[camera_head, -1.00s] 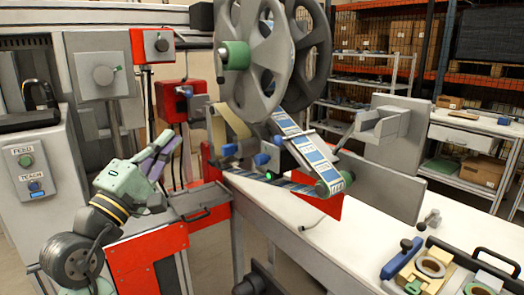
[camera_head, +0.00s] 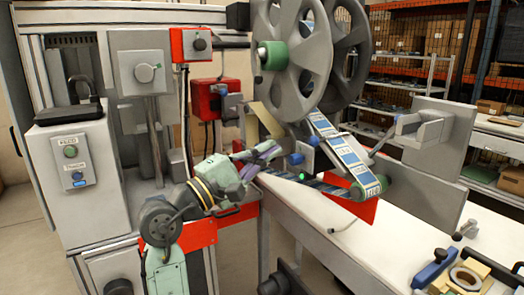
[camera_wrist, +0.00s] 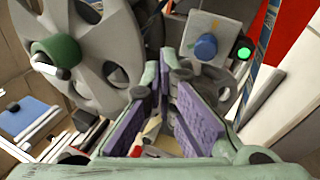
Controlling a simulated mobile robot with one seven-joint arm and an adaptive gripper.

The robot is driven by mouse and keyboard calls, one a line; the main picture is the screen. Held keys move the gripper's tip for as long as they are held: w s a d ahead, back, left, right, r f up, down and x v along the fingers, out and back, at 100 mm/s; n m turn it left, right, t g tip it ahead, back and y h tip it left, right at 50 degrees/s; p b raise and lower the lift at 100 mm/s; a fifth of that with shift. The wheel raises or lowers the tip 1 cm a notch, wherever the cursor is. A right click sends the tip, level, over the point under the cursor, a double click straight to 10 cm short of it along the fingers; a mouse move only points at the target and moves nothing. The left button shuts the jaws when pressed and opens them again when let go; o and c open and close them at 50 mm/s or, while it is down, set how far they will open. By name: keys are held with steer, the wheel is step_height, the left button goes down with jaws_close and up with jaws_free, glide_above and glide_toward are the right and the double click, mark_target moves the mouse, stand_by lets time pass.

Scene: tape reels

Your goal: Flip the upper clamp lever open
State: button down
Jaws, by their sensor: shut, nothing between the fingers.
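Two small blue knobs, an upper one (camera_head: 314,140) and a lower one (camera_head: 296,158), sit by the tape path below the large grey reel (camera_head: 290,55). I cannot tell for sure which belongs to the upper clamp lever. My gripper (camera_head: 270,151), with purple finger pads, is shut and empty, just left of the lower knob in the head view. In the wrist view the gripper (camera_wrist: 168,88) points below a blue knob (camera_wrist: 205,46) on a grey plate, apart from it. The reel fills the upper left there.
A green light (camera_wrist: 243,53) glows right of the knob. A printed label strip (camera_head: 345,155) runs down to a roller. A red box (camera_head: 206,99) stands behind my arm. The white table (camera_head: 350,245) holds a blue-handled tool (camera_head: 434,268) at the front right.

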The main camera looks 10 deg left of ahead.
steer(key=d+r+p, duration=0.2)
steer(key=d, duration=0.3)
steer(key=shift+w+d+r, duration=0.15)
steer(key=shift+w+d, duration=0.05)
steer(key=shift+d, duration=0.2)
steer(key=shift+p, duration=0.3)
steer(key=r+p, duration=0.1)
steer(key=s+p, duration=0.1)
steer(key=r+p, duration=0.1)
steer(key=shift+s+d+r, duration=0.25)
steer(key=shift+d+r, duration=0.1)
steer(key=shift+d, duration=0.05)
steer(key=v, duration=1.2)
